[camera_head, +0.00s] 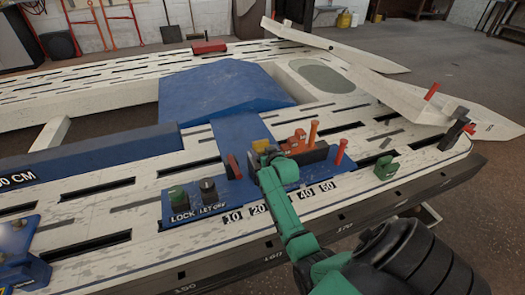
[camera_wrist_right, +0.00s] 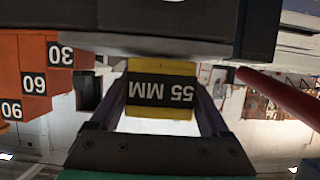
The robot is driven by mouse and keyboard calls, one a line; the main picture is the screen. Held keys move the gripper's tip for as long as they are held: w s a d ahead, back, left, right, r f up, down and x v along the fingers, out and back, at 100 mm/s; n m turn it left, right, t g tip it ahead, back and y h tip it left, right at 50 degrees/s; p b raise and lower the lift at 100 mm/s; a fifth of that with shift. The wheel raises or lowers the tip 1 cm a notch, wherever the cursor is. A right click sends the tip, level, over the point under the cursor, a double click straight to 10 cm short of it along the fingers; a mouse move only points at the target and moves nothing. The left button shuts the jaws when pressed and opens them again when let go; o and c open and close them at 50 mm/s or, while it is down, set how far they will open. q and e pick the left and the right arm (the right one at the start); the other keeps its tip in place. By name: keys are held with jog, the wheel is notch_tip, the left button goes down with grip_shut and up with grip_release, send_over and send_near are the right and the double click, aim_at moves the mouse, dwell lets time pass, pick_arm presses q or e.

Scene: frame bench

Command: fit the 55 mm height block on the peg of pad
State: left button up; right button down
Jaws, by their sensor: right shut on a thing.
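The 55 mm height block is yellow with a black label band. In the head view its yellow top (camera_head: 261,146) shows at the tip of my right gripper (camera_head: 272,160). In the right wrist view the block (camera_wrist_right: 160,96) is between the two fingers of the right gripper (camera_wrist_right: 163,108), which is shut on it; its "55 MM" label reads upside down. A dark body with a grey edge (camera_wrist_right: 150,45) lies across the top of that view, close against the block's end. I cannot tell whether they touch. I cannot make out the pad's peg. My left gripper is not in view.
A blue base plate (camera_head: 236,192) carries an orange stepped block (camera_head: 298,143), a dark block (camera_head: 313,154), and red and orange posts (camera_head: 340,152). Green (camera_head: 177,196) and black (camera_head: 208,190) knobs stand at its left. A green piece (camera_head: 385,168) sits right on the slotted white bench (camera_head: 110,215).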

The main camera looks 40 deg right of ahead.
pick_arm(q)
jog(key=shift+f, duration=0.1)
pick_arm(e)
grip_release()
jog(key=shift+f, duration=0.15)
jog(key=shift+s, duration=0.1)
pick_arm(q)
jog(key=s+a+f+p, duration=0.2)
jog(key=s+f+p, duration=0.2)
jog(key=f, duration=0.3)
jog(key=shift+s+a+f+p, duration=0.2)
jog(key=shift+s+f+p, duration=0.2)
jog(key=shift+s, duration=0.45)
pick_arm(e)
jog(key=v, duration=1.4)
jog(key=shift+s, duration=0.25)
jog(key=shift+a, duration=0.15)
